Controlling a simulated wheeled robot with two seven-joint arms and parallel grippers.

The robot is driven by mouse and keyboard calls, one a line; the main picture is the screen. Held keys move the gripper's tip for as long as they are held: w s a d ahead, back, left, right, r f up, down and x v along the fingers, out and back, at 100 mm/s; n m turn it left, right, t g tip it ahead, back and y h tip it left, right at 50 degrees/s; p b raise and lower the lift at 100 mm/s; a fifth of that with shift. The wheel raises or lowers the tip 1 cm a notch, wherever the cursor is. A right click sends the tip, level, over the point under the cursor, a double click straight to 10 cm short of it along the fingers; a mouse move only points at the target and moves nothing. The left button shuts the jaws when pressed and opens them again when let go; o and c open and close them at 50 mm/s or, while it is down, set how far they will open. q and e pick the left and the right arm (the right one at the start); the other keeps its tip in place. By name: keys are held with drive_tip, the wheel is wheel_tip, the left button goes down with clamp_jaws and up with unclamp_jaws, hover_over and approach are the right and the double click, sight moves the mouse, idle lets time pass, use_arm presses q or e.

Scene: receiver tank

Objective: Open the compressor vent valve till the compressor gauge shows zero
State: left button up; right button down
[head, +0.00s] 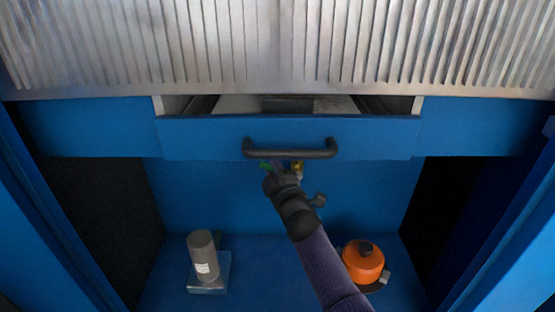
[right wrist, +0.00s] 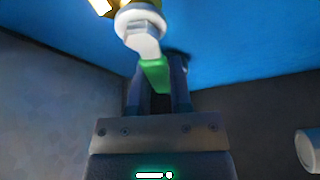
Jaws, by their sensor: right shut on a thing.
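The vent valve shows in the right wrist view as a green lever (right wrist: 156,76) on a pale stem, with a white collar (right wrist: 140,20) and brass above it. In the head view only a bit of green (head: 265,165) and a brass fitting (head: 297,168) show under the drawer handle. My right gripper (head: 273,172) reaches up there from below. In the right wrist view its two fingers (right wrist: 158,95) are shut on the green lever. The compressor gauge's face does not show. My left gripper is in neither view.
A blue drawer (head: 200,140) with a black handle (head: 290,149) stands partly open just above my right gripper. Below, an orange round container (head: 363,262) stands at the right and a grey cylinder (head: 203,255) at the left.

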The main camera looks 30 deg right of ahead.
drive_tip(key=n, duration=0.1)
drive_tip(key=f+n, duration=0.1)
drive_tip(key=n, duration=0.1)
drive_tip(key=shift+w+a+f+g+y+p, duration=0.1)
drive_tip(key=shift+a+f+g+y+p, duration=0.1)
drive_tip(key=shift+f+g+y+p, duration=0.15)
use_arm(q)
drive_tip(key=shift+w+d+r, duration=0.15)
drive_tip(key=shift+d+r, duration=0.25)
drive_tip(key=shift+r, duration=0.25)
use_arm(e)
drive_tip(key=shift+f+n+g, duration=0.35)
drive_tip(key=shift+f+n, duration=0.1)
drive_tip(key=shift+n, duration=0.25)
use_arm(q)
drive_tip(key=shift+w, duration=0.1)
use_arm(e)
drive_tip(key=shift+f, duration=0.1)
drive_tip(key=c, duration=0.5)
unclamp_jaws()
drive_tip(key=shift+c, duration=0.2)
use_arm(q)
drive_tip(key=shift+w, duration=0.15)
